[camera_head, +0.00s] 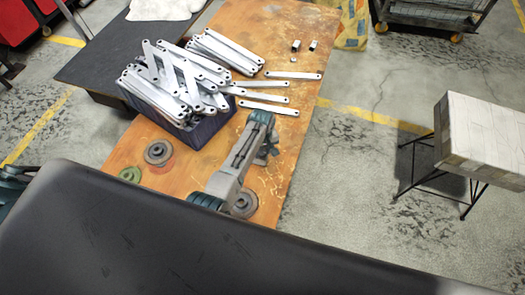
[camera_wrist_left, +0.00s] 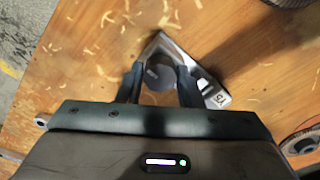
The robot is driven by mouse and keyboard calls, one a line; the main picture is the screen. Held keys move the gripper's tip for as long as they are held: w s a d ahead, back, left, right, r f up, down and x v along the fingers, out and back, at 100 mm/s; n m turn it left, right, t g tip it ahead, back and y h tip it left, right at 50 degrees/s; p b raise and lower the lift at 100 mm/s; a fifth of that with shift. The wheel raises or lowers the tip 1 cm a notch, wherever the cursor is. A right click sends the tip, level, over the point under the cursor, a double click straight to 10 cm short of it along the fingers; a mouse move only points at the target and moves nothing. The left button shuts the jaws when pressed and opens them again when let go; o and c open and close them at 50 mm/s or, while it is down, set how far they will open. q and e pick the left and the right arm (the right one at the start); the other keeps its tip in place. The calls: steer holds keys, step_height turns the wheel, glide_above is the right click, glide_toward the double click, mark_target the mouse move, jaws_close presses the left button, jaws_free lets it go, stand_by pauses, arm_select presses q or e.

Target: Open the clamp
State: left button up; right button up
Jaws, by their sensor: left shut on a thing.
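The clamp (camera_wrist_left: 212,94) is a metallic, roughly triangular piece with a dark mark near one corner, lying on the worn wooden tabletop in the left wrist view. My left gripper (camera_wrist_left: 160,76) has its two dark fingers on either side of a round grey part of it and is shut on it. In the head view my left gripper (camera_head: 268,150) is low over the table, right of the crate, and mostly hides the clamp. My right gripper is not in view.
A dark blue crate (camera_head: 204,133) piled with galvanized brackets (camera_head: 172,78) stands left of my gripper. Loose brackets (camera_head: 264,106) lie behind it. Discs (camera_head: 158,153) and a green ring (camera_head: 131,174) lie nearer. The table's right edge is close; a pale block on a stand (camera_head: 485,130) is beyond.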

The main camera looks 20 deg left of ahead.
arm_select(q)
steer(key=n, duration=0.1)
steer(key=n+p, duration=0.1)
steer(key=shift+r+n, duration=0.2)
steer(key=shift+n, duration=0.1)
steer(key=n+p, duration=0.2)
steer(key=n, duration=0.4)
steer(key=n+p, duration=0.1)
steer(key=n, duration=0.4)
steer(key=shift+f, duration=0.1)
steer(key=n, duration=0.4)
steer(key=o, duration=0.9)
steer(key=shift+f, duration=0.1)
